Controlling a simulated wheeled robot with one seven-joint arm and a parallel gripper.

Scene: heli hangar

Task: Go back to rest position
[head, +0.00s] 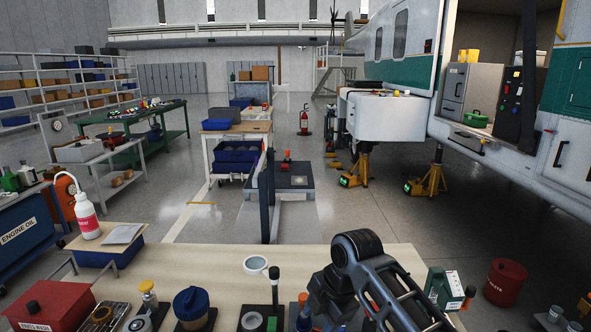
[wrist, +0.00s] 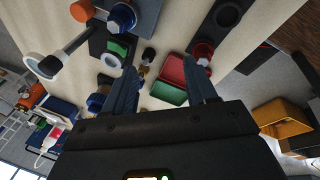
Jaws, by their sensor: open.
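My gripper (head: 322,300) hangs over the right part of the light wooden workbench (head: 200,268) in the head view, with my arm bent above it. In the wrist view my gripper (wrist: 160,72) has its two dark fingers spread apart, and nothing is seen held between them. Beyond the fingertips lie a red and green tray-like item (wrist: 172,82) and a small black-topped item (wrist: 148,56) on the bench. The fingertips look apart from these, but the exact gap cannot be told. My arm hides part of the bench's right side in the head view.
A green and white box (head: 444,288) is right of my arm. The bench's middle back is clear.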

